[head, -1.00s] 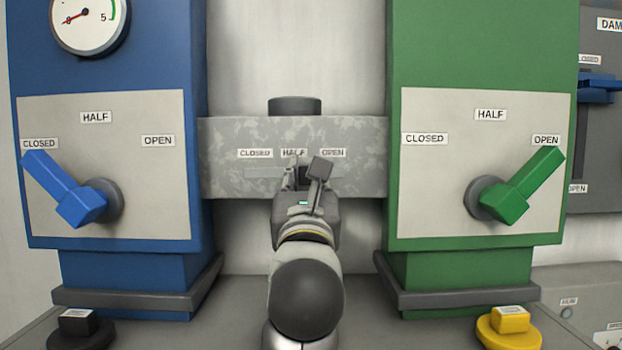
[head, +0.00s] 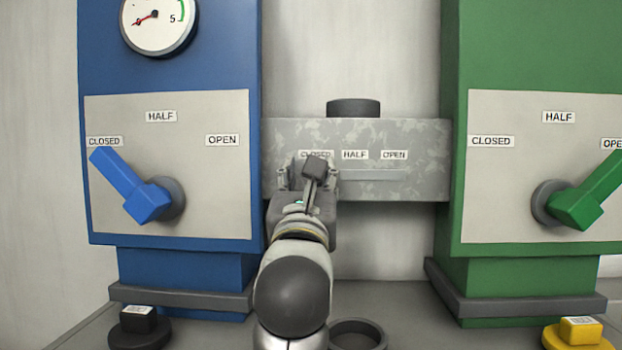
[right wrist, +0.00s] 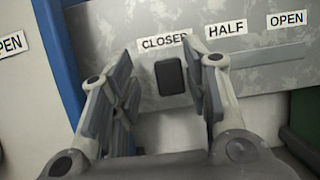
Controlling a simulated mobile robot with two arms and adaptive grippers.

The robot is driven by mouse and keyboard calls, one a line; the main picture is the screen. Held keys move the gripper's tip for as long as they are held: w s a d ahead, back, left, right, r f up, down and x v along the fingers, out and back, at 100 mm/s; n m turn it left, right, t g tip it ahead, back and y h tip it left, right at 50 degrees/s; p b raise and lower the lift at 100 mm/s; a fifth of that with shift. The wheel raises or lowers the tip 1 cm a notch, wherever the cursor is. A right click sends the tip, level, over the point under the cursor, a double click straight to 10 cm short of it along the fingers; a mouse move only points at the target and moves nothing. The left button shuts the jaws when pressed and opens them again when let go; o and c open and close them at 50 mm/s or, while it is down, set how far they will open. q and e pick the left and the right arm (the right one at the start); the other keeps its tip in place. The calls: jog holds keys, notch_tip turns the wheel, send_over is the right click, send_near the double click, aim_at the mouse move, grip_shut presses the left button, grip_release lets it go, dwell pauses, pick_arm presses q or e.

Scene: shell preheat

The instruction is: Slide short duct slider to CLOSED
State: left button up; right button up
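The short grey duct (head: 425,150) runs between the blue and green units, with CLOSED, HALF and OPEN labels over a horizontal slot. The dark slider knob (right wrist: 171,77) sits below the CLOSED label (right wrist: 163,42) in the right wrist view. My right gripper (right wrist: 158,85) is open, with its fingers on either side of the knob. The right-hand finger is very close to the knob; I cannot tell whether it touches. In the head view my right gripper (head: 308,178) is in front of the CLOSED end and hides the knob. My left gripper is not in view.
The blue unit (head: 170,60) has a lever (head: 130,186) at CLOSED and stands left of my arm. The green unit (head: 540,60) has a lever (head: 590,195) toward OPEN. A dark ring (head: 357,335) lies on the bench below the duct.

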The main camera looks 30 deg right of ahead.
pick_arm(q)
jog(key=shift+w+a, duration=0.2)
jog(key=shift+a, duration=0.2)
pick_arm(e)
notch_tip(320, 180, up, 10)
dwell(0.4)
dwell(0.5)
